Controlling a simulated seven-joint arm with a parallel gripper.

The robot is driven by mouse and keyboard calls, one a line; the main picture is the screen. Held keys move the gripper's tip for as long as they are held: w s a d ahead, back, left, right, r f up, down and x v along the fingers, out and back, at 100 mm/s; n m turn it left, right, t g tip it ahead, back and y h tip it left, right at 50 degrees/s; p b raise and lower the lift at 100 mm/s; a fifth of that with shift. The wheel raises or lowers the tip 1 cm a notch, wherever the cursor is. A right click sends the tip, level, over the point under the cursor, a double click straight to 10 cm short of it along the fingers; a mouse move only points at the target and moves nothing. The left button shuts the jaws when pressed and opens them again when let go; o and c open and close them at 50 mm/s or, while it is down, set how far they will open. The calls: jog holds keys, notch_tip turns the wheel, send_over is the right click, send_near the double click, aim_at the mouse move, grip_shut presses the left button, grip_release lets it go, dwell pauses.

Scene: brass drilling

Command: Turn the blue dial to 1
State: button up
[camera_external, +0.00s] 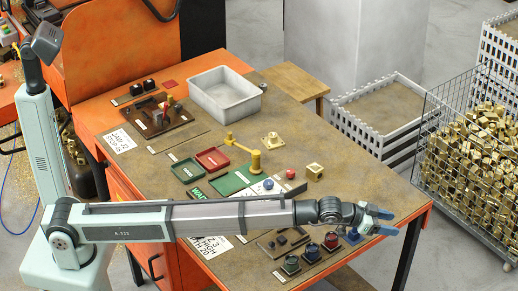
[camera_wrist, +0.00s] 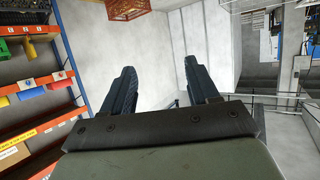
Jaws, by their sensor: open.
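Several small dials stand in a row along the front right edge of the orange workbench. The rightmost one looks blue (camera_external: 353,236) and lies just below and left of my gripper in the external view. A red dial (camera_external: 331,241) and darker dials (camera_external: 291,264) stand to its left. The dials' markings are too small to read. My gripper (camera_external: 387,221) is open and empty, held out level above the bench's right end. In the wrist view my gripper's (camera_wrist: 159,72) two dark fingers are apart with nothing between them, and no dial shows there.
The workbench top (camera_external: 330,135) also bears a grey bin (camera_external: 227,95), a red tray (camera_external: 212,159), a green tray (camera_external: 187,172), a yellow handle (camera_external: 245,152) and a brass block (camera_external: 314,172). A wire cage of brass parts (camera_external: 475,150) stands at the right. The wrist view shows shelves (camera_wrist: 35,85).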

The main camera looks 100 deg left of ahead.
jog(key=s+a+r+n+g, duration=0.25)
jog(key=s+a, duration=0.25)
jog(key=a, duration=0.5)
jog(key=n+g+h, duration=0.3)
jog(key=n+g, duration=0.7)
jog(key=g, duration=0.1)
send_near(269, 182)
notch_tip(269, 182, down, 9)
jog(key=shift+s+a+r, duration=0.1)
jog(key=shift+s+r, duration=0.05)
jog(key=shift+s, duration=0.05)
jog(key=c, duration=1)
